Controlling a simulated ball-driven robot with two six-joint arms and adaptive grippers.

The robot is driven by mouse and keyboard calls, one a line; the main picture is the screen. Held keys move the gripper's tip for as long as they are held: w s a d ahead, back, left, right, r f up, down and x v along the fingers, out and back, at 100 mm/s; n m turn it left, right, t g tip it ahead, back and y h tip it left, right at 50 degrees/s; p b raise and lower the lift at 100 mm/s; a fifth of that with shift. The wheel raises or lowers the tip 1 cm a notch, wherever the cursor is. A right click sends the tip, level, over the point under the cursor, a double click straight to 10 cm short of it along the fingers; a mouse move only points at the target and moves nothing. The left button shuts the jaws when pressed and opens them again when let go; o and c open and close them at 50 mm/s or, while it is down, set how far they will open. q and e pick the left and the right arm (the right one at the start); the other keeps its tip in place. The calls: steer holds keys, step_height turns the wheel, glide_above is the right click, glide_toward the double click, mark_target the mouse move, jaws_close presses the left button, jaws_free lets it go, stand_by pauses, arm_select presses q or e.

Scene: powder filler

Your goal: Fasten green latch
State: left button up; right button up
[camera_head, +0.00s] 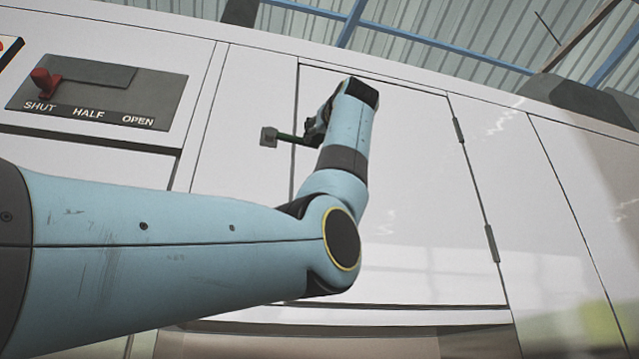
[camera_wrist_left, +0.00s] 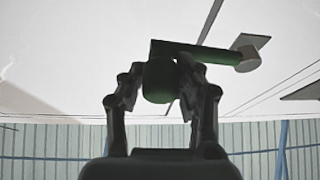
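The green latch (camera_head: 287,137) is on the white door (camera_head: 400,180) at the door's left edge. In the left wrist view its green bar (camera_wrist_left: 200,51) reaches right to a grey bracket (camera_wrist_left: 247,52), which shows beside the door edge in the head view (camera_head: 268,137). My left gripper (camera_head: 314,132) is at the latch, mostly hidden behind my wrist. In the left wrist view its fingers (camera_wrist_left: 160,92) stand on both sides of the latch's round green knob (camera_wrist_left: 158,82) and appear closed on it. My right gripper is not in view.
A grey panel (camera_head: 110,90) marked SHUT, HALF and OPEN is at the upper left, with its red knob (camera_head: 45,83) at SHUT. Door hinges (camera_head: 491,243) are on the right side of the door. The door face right of my wrist is clear.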

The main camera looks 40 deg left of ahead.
arm_select(q)
jaws_close()
steer(key=shift+r+n+p, duration=0.5)
steer(key=shift+r+p, duration=0.15)
steer(key=shift+p, duration=0.45)
steer(key=shift+r+n+g+p, duration=0.15)
steer(key=shift+n+g+p, duration=0.15)
steer(key=shift+n+p, duration=0.25)
steer(key=shift+y, duration=0.3)
